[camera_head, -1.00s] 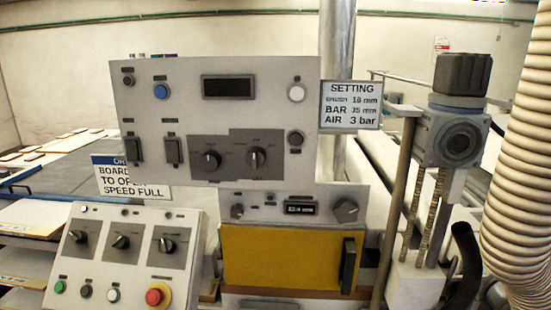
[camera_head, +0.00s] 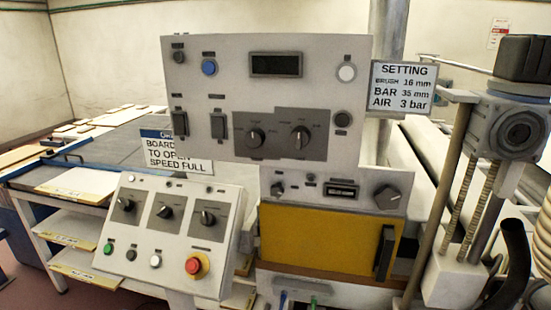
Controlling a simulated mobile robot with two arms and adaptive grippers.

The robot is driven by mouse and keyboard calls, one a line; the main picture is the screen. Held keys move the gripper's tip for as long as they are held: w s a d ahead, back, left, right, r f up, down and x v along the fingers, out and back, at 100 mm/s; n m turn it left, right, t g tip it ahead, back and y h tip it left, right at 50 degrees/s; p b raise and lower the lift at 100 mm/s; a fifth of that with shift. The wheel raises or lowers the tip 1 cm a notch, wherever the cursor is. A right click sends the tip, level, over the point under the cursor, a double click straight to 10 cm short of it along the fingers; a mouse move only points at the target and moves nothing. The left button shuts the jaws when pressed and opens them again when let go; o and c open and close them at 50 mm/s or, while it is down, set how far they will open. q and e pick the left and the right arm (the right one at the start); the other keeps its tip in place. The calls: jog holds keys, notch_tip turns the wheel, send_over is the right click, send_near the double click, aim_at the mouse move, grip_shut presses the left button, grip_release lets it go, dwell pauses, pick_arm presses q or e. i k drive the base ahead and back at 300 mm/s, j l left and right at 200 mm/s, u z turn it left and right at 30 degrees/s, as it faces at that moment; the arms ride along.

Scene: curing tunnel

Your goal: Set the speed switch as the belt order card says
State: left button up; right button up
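The belt order card (camera_head: 176,151) is partly hidden behind the upper panel; I read "BOARD", "TO OPEN" and "SPEED FULL" on it. The sloped control box (camera_head: 142,229) at lower left carries three dark rotary switches: left (camera_head: 126,204), middle (camera_head: 164,211) and right (camera_head: 206,218). The upper panel (camera_head: 210,83) carries two more dark rotary knobs, left (camera_head: 255,137) and right (camera_head: 300,137). The labels are too small to read, so I cannot tell which is the speed switch. Neither gripper shows.
The control box has a red emergency button (camera_head: 195,266) and green (camera_head: 108,249), black and white buttons. A setting card (camera_head: 401,87) hangs at right. A yellow door (camera_head: 320,236) sits below the panels. A motor column (camera_head: 511,125) stands at right, shelves with boards (camera_head: 82,184) at left.

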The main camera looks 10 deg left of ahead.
aim_at(126, 205)
jog(key=u, duration=1.25)
jog(key=i+j+z, duration=0.1)
jog(key=j, duration=0.2)
jog(key=i+j+z, duration=0.1)
jog(key=j, duration=0.25)
jog(key=i+j+z, duration=0.1)
jog(key=i+j, duration=0.15)
jog(key=j, duration=0.1)
